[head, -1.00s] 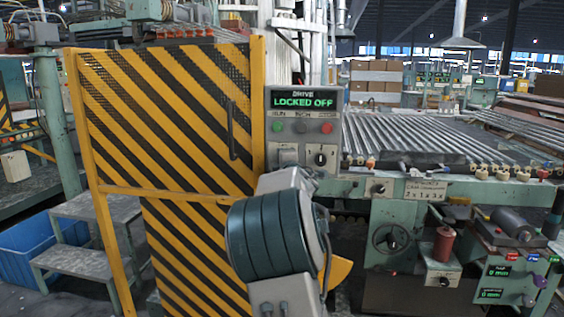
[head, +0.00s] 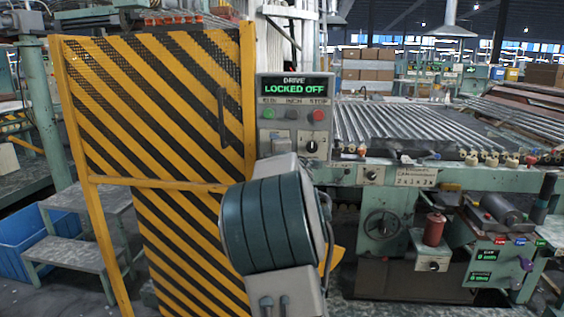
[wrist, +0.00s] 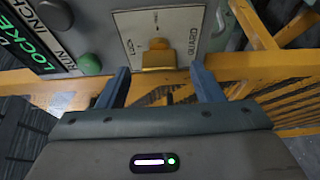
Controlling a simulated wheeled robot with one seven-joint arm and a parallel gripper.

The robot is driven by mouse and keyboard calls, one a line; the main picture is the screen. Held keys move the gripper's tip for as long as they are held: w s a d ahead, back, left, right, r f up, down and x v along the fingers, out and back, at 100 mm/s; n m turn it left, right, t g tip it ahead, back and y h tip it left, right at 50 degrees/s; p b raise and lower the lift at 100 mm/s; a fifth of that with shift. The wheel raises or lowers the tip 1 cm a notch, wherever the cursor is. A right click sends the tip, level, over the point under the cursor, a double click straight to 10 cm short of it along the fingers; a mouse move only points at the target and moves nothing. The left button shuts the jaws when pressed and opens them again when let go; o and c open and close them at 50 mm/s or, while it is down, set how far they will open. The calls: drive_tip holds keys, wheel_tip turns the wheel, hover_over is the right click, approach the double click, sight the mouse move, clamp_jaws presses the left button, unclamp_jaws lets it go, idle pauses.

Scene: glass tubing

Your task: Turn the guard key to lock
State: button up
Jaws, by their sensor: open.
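The guard key is a brass-coloured block (wrist: 158,56) on a pale labelled plate (wrist: 185,22) in the wrist view. In the head view the plate (head: 282,138) is on the control panel, low left, and the key cannot be made out. My gripper (wrist: 160,69) is open, with one blue finger to each side of the key in the picture. Nothing is held, and I cannot tell whether the fingers reach as far as the key. In the head view my wrist hides the fingers. The panel display (head: 295,87) reads "DRIVE LOCKED OFF".
A green button (wrist: 90,64) lies close to the left finger in the wrist view. A red stop button (head: 318,115) and black knob (head: 312,147) are on the panel. A striped guard door (head: 165,110) stands left; a roller conveyor (head: 385,122) runs right.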

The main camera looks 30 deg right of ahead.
drive_tip(key=b+v, duration=0.1)
drive_tip(key=v, duration=1)
drive_tip(key=shift+s, duration=0.2)
